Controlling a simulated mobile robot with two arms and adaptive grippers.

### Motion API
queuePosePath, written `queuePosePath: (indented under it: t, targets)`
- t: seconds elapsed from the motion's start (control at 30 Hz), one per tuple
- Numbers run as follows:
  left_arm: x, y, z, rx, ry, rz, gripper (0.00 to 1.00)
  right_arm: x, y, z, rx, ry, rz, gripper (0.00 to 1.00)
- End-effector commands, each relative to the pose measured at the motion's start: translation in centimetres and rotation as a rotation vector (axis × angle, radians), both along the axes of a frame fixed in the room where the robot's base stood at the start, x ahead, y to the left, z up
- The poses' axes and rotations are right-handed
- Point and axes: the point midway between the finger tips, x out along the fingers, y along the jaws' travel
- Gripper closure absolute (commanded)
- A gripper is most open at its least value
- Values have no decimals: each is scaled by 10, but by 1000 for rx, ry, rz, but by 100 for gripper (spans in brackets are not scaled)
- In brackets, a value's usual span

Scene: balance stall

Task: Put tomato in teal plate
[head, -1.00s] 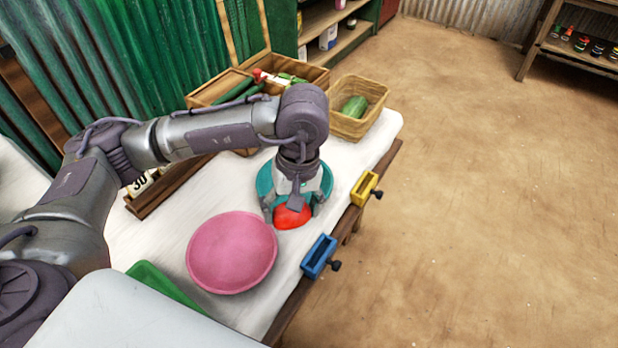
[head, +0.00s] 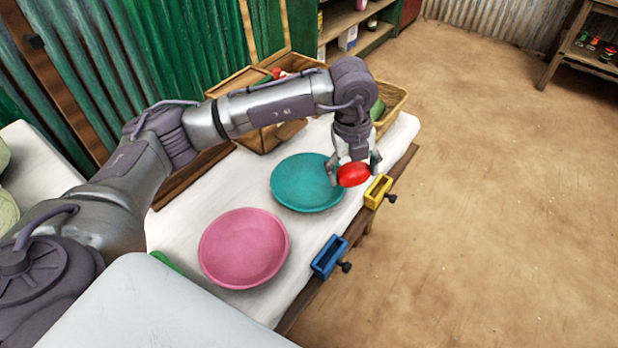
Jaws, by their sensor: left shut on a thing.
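The red tomato (head: 353,175) is held between the fingers of my left gripper (head: 354,170), at the right of the teal plate. The left gripper points down and is shut on the tomato. The teal plate (head: 300,184) lies on the white-covered table and looks empty. The tomato is near the plate's right rim; its exact height above the table is hard to tell. My right gripper is not in view.
A pink plate (head: 243,248) lies nearer than the teal one. A yellow holder (head: 378,192) and a blue holder (head: 329,257) sit on the table's right edge.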

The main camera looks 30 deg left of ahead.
Motion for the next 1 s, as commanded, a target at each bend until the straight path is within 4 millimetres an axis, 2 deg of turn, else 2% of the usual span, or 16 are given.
queuePosePath:
  t: [0.03,0.13,0.33,0.47,0.8,1.0]
  targets:
    - [5,-1,1,0,-2,117,59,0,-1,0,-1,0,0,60]
    - [13,-2,1,0,-2,327,59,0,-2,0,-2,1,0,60]
    - [21,-1,0,1,-1,560,59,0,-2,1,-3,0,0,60]
    - [22,12,-7,3,3,601,59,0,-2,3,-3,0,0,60]
    - [22,87,-51,4,3,601,59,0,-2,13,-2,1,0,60]
    - [22,112,-67,1,2,596,59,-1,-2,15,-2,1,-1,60]
